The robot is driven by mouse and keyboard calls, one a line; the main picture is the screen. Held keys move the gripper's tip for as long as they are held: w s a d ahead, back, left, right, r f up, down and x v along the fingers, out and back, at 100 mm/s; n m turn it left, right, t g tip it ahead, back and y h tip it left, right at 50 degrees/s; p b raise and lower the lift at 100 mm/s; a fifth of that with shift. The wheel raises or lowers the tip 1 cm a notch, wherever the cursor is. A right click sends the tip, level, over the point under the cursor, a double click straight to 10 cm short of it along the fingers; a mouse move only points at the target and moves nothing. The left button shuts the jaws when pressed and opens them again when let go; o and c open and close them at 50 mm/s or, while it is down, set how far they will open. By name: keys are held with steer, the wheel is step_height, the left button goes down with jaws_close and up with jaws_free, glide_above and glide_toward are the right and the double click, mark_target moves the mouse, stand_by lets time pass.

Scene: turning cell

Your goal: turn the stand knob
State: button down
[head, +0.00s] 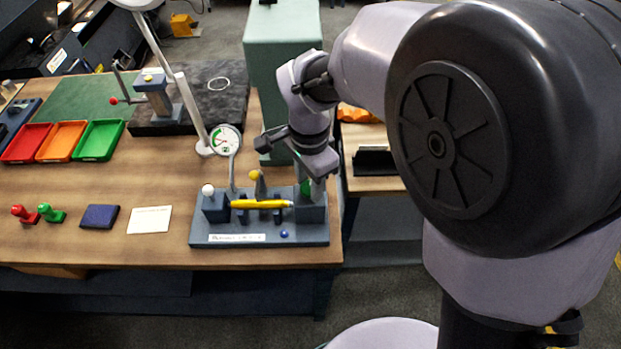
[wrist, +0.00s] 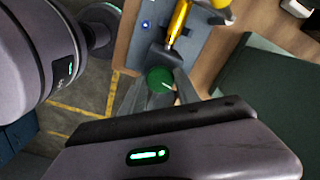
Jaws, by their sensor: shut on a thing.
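The stand (head: 262,233) is a dark blue-grey base with uprights near the table's front right corner. A yellow rod (head: 262,204) lies across its uprights. The green stand knob (head: 305,187) is at the stand's right end, partly hidden by my gripper (head: 310,178). In the wrist view the round green knob (wrist: 160,79) with a white mark sits between the fingers of my gripper (wrist: 158,88), which is shut on it. The yellow rod (wrist: 179,20) shows beyond the knob there.
A dial gauge (head: 226,140) and a yellow ball (head: 255,175) are by the stand. A tall pale green cabinet (head: 268,62) stands behind my wrist. Red, orange and green trays (head: 98,140) and two stamps (head: 50,213) are to the left. The wood between is mostly clear.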

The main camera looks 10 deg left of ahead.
steer(key=shift+r+m, duration=0.1)
steer(key=shift+m, duration=0.2)
stand_by(0.4)
steer(key=c, duration=0.9)
jaws_free()
step_height(320, 180, up, 17)
steer(key=p, duration=0.5)
steer(key=shift+r, duration=0.15)
